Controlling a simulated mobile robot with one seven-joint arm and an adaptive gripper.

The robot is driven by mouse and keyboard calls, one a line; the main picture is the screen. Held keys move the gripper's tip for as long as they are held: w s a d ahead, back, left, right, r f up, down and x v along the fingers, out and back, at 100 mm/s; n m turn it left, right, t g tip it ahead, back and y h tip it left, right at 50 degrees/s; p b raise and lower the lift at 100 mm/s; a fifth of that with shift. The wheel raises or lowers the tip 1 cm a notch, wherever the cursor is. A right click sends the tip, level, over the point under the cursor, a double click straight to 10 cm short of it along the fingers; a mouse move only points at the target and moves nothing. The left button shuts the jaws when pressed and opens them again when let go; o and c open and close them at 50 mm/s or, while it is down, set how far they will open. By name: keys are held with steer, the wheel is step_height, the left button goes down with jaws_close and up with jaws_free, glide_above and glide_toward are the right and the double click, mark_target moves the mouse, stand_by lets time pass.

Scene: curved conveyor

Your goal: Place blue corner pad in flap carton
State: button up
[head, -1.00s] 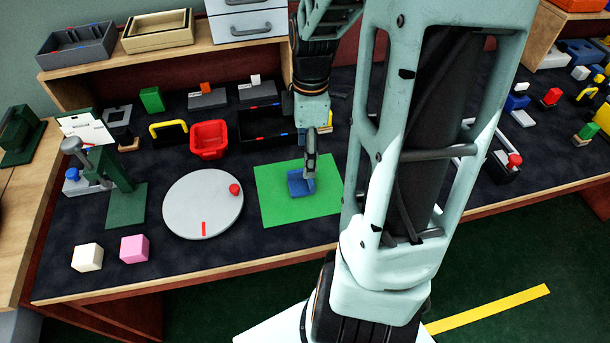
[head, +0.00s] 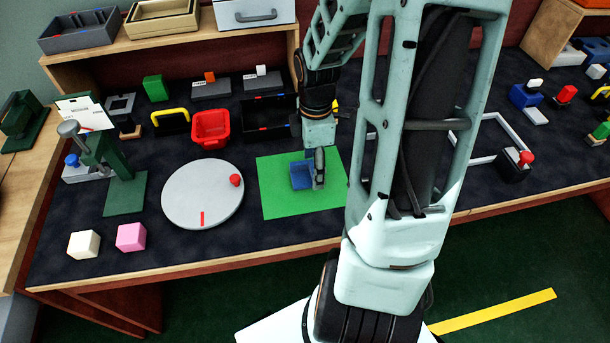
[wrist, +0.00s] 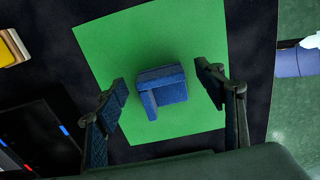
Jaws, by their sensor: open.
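The blue corner pad (head: 301,175) lies on the green mat (head: 275,202) in the head view. It is an L-shaped block, also seen from above in the wrist view (wrist: 170,90). My gripper (head: 319,168) is low over the mat at the pad. In the wrist view my gripper (wrist: 164,82) is open, with one finger on each side of the pad and a gap to both sides. I cannot tell for sure which thing is the flap carton.
A grey turntable (head: 190,200) with a red knob stands left of the mat. A red bin (head: 211,130) and a dark tray (head: 266,130) stand behind it. Pink (head: 131,237) and white (head: 84,244) cubes sit near the front edge.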

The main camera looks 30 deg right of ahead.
steer(key=shift+f, duration=0.85)
steer(key=shift+r, duration=0.1)
steer(key=c, duration=0.9)
steer(key=shift+r, duration=0.1)
steer(key=shift+c, duration=0.2)
